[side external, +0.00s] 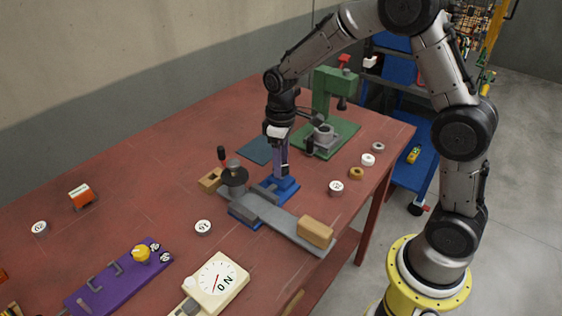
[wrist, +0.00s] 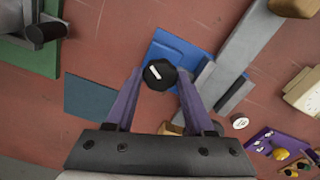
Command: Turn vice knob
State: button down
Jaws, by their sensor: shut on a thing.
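The vice is a blue body (wrist: 180,50) with a grey bar, fixed on the red-brown table; its blue part (side external: 282,188) also shows below my gripper in the side view. Its knob (wrist: 160,75) is a dark, faceted cap with a white mark, seen from above in the wrist view. My gripper (wrist: 159,78), with purple fingers, has one finger on each side of the knob and is shut on it. In the side view my gripper (side external: 281,172) points down at the vice, and its fingers hide the knob.
A wooden block (side external: 316,232) sits at the near end of the grey bar. A green drill press (side external: 322,95) stands behind. A dial box (side external: 216,283) and a purple panel with a yellow knob (side external: 141,253) lie at front left.

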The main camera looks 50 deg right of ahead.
jog(key=m, duration=0.7)
jog(key=shift+w, duration=0.1)
dwell(1.1)
jog(key=shift+c, duration=1.3)
grip_release()
notch_tip(320, 180, up, 14)
